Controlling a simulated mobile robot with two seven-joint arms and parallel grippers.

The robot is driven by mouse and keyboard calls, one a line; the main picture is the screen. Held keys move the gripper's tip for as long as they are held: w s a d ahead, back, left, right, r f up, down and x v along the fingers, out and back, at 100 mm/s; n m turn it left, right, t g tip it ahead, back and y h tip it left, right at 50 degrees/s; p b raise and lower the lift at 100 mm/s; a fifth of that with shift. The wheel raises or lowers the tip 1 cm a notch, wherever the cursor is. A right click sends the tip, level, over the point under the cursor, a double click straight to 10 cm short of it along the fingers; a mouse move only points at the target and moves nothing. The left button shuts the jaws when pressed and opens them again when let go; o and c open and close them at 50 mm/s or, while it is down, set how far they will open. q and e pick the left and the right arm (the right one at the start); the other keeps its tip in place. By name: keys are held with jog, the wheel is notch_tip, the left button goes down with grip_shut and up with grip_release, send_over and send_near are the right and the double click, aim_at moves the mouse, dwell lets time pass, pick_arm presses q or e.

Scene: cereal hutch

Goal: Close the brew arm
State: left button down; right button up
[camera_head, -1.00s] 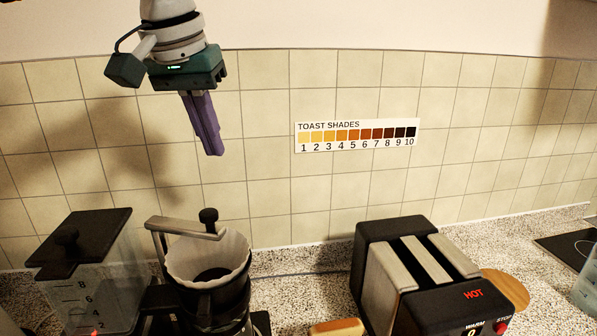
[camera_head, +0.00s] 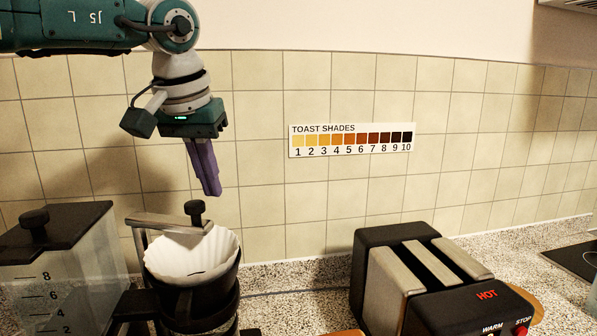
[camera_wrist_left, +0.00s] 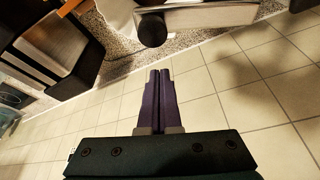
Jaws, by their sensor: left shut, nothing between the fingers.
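The brew arm (camera_head: 160,222) is a flat grey bar on an upright post, with a black knob (camera_head: 195,211) on its end. It lies over the back-left part of the black filter basket (camera_head: 196,302), which holds a white paper filter (camera_head: 205,262). My left gripper (camera_head: 213,192) is shut and empty, purple fingers pointing down, just above and beside the knob in the head view. In the left wrist view the shut fingers (camera_wrist_left: 160,72) point toward the arm (camera_wrist_left: 215,16) and knob (camera_wrist_left: 152,30), apart from them. My right gripper is not in view.
A clear water tank (camera_head: 75,275) with a black lid stands left of the basket. A black and silver toaster (camera_head: 440,280) stands to the right. The tiled wall (camera_head: 260,190) with a toast shade chart (camera_head: 352,139) is close behind. Speckled counter lies between basket and toaster.

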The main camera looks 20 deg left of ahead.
aim_at(195, 202)
pick_arm(q)
jog(key=shift+s+d+r+p, duration=0.15)
jog(key=shift+s+p, duration=0.45)
jog(key=shift+s, duration=0.55)
jog(key=shift+s+d, duration=0.1)
jog(key=shift+s, duration=0.2)
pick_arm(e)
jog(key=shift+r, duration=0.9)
pick_arm(q)
jog(key=shift+s, duration=0.1)
jog(key=shift+s+d+f, duration=0.2)
jog(key=shift+s+f, duration=0.05)
jog(key=shift+s, duration=0.3)
jog(key=shift+s+d+b, duration=0.15)
jog(key=shift+s+b, duration=0.3)
jog(key=shift+s, duration=0.25)
jog(key=shift+r, duration=0.1)
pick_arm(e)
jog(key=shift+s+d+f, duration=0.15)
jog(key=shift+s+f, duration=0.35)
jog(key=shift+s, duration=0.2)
pick_arm(q)
jog(key=shift+w, duration=0.1)
